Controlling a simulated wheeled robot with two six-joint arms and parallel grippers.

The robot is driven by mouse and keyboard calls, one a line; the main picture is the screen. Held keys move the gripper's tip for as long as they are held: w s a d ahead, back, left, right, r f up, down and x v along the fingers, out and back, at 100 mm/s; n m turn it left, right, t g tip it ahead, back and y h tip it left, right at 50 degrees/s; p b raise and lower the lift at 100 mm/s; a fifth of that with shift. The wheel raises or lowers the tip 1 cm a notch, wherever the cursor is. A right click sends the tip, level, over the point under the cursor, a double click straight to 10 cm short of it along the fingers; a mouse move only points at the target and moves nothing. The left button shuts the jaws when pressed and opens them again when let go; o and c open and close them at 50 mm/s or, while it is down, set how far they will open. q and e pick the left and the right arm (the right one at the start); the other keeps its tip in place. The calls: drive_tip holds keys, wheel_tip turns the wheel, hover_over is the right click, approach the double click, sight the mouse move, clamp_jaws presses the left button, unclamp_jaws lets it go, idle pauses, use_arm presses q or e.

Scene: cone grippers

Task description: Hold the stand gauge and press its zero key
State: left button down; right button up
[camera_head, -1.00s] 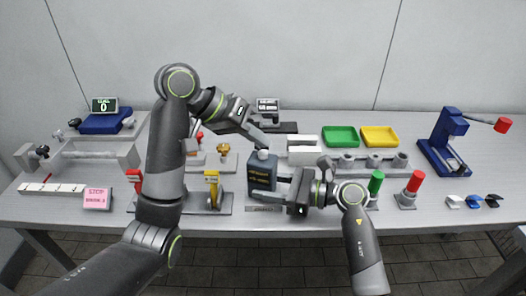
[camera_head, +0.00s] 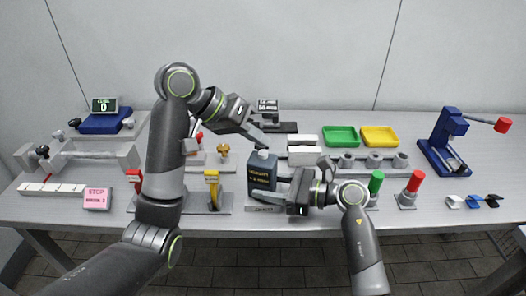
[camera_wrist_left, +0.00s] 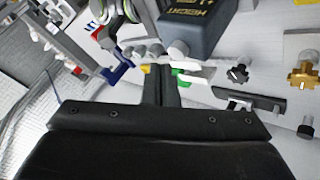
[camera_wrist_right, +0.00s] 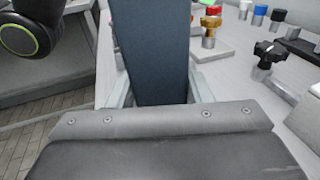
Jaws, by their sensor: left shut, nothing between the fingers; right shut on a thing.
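The stand gauge (camera_head: 262,174) is a dark blue-grey block with yellowish lettering and a pale round piece on top, near the front edge of the table. My right gripper (camera_head: 283,190) is shut on its body from the right; the right wrist view shows the gauge body (camera_wrist_right: 152,55) between the fingers. My left gripper (camera_head: 270,145) is shut and empty, its fingertips just above the gauge's top. In the left wrist view its fingers (camera_wrist_left: 161,84) end close to the pale piece on the gauge (camera_wrist_left: 195,20); I cannot tell whether they touch.
A labelled plate (camera_head: 264,208) lies just below the gauge. A fixture with a yellow lever (camera_head: 211,178) stands to its left. Green (camera_head: 340,136) and yellow (camera_head: 379,136) trays and a blue press (camera_head: 442,140) are to the right. A pink stop block (camera_head: 97,198) is front left.

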use_arm(q)
drive_tip(key=shift+f, duration=0.1)
drive_tip(key=shift+f, duration=0.3)
drive_tip(key=shift+f, duration=0.45)
idle(1.0)
drive_tip(key=shift+r, duration=0.85)
drive_tip(key=shift+r, duration=2.5)
use_arm(e)
drive_tip(key=o, duration=0.8)
